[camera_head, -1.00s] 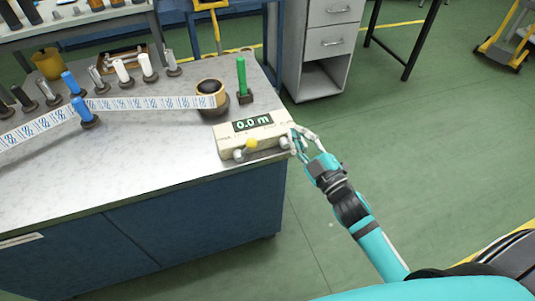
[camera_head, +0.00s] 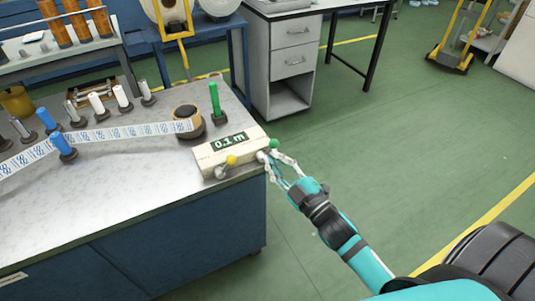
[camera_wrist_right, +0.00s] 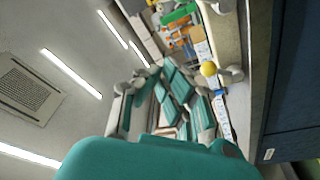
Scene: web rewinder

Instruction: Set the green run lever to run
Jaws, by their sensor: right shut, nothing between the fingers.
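The cream control box (camera_head: 222,160) sits at the right front corner of the bench, and its display reads 0.1 m. A lever with a green ball knob (camera_head: 274,143) shows at the box's right end, standing up. My left gripper is out of view.
A green post (camera_head: 214,100) and a dark-cored roll (camera_head: 188,122) stand behind the box. A printed web (camera_head: 100,136) runs left past blue posts (camera_head: 62,145). A grey drawer cabinet (camera_head: 282,65) stands beyond.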

